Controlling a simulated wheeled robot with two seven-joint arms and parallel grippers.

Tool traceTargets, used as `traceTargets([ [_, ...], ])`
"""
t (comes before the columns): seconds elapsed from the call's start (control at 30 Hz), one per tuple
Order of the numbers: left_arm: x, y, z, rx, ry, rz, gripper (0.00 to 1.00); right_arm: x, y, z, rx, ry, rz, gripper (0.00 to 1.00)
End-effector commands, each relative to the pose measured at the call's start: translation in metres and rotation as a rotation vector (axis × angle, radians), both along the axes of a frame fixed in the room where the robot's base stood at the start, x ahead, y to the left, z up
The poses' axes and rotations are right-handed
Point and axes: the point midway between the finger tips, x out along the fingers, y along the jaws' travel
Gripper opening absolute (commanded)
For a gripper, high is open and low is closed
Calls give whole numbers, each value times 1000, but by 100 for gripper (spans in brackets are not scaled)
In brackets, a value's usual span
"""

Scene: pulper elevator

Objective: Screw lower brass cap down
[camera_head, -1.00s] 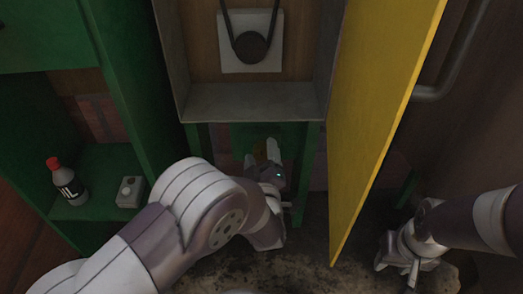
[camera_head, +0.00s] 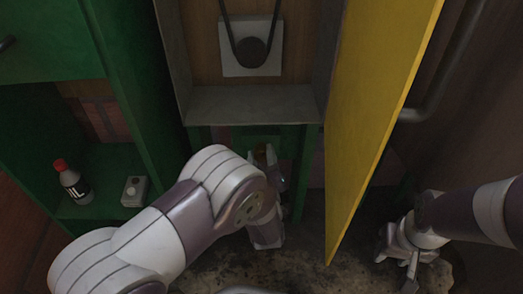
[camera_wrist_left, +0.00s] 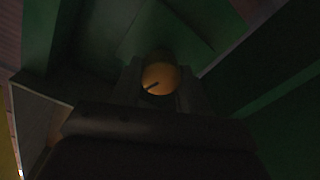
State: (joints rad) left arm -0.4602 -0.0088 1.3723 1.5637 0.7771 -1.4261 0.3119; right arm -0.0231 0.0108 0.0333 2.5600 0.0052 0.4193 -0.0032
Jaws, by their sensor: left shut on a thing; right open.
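The lower brass cap (camera_wrist_left: 160,78) shows in the left wrist view as a round, yellow-brown disc with a dark slot or line on its face. My left gripper (camera_wrist_left: 158,88) is shut on it, with one finger on each side. In the head view my left gripper (camera_head: 266,158) reaches into the low green frame below the grey shelf. There my own arm hides most of the gripper, and only a small part of the brass cap shows. My right gripper (camera_head: 405,262) is open and empty, low at the right, away from the cap.
An open yellow door (camera_head: 375,110) stands between my two arms. A grey shelf (camera_head: 252,103) is above my left gripper. A bottle with a red top (camera_head: 73,183) and a small grey box (camera_head: 134,191) stand on a green shelf at the left.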

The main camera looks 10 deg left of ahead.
Motion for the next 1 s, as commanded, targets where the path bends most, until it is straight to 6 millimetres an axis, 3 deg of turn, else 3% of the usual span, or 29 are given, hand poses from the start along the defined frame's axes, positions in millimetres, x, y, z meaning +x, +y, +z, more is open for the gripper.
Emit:
traceTargets([
  [0.1,0,0,4,107,35,1,14,0,0,17,0,0,0,43],
  [1.0,0,-1,3,929,269,-1,14,0,0,96,0,0,0,43],
])
